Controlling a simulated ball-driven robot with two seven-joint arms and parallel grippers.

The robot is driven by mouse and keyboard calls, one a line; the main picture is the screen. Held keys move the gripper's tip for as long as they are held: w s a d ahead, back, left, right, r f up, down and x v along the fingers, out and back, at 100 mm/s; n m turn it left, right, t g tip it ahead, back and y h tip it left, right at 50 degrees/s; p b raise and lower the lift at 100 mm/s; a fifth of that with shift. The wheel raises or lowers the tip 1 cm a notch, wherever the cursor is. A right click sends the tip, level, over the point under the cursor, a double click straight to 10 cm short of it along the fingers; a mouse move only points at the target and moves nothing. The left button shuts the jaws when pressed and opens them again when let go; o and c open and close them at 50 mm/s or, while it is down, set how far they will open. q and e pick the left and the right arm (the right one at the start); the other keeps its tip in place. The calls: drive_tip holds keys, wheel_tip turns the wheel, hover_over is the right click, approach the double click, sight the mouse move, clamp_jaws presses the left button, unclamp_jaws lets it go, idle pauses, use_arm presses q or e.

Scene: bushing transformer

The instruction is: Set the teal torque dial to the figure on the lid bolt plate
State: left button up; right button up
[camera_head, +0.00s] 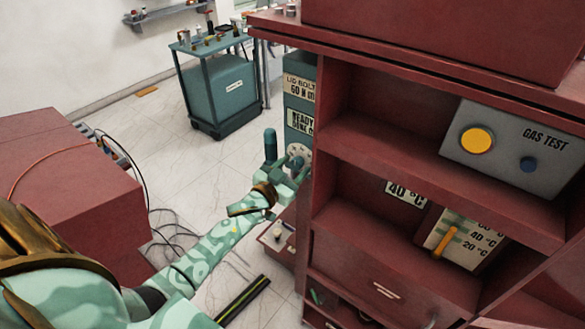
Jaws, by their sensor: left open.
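The lid bolt plate (299,88) is a pale label on a narrow blue-grey panel (297,141) in the middle of the head view. It reads "LID BOLT" and "60 N m", its right end cut off by the red cabinet. A round dial with pale marks (297,152) sits low on that panel, mostly covered by my left gripper. My left gripper (288,172) is open at the dial. I cannot tell whether its fingers touch the dial, and the dial's setting is unreadable. My right gripper is not in view.
The red cabinet (320,200) stands close right of my left gripper. Its shelves hold a "GAS TEST" box (515,150) and a temperature gauge (455,240). A "READY/DONE" label (300,122) is above the dial. A red block (60,165) stands left; a blue cart (215,85) stands behind.

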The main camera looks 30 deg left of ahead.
use_arm(q)
drive_tip(key=c, duration=1)
drive_tip(key=shift+o, duration=0.2)
drive_tip(key=m, duration=0.4)
drive_tip(key=shift+b, duration=0.4)
drive_tip(key=m+b, duration=0.1)
drive_tip(key=m, duration=0.3)
drive_tip(key=shift+a+m, duration=0.1)
drive_tip(key=shift+m, duration=0.3)
drive_tip(key=m+b, duration=0.1)
drive_tip(key=m, duration=0.4)
drive_tip(key=shift+m+b, duration=0.8)
drive_tip(key=shift+m, duration=1.4)
drive_tip(key=shift+h, duration=0.3)
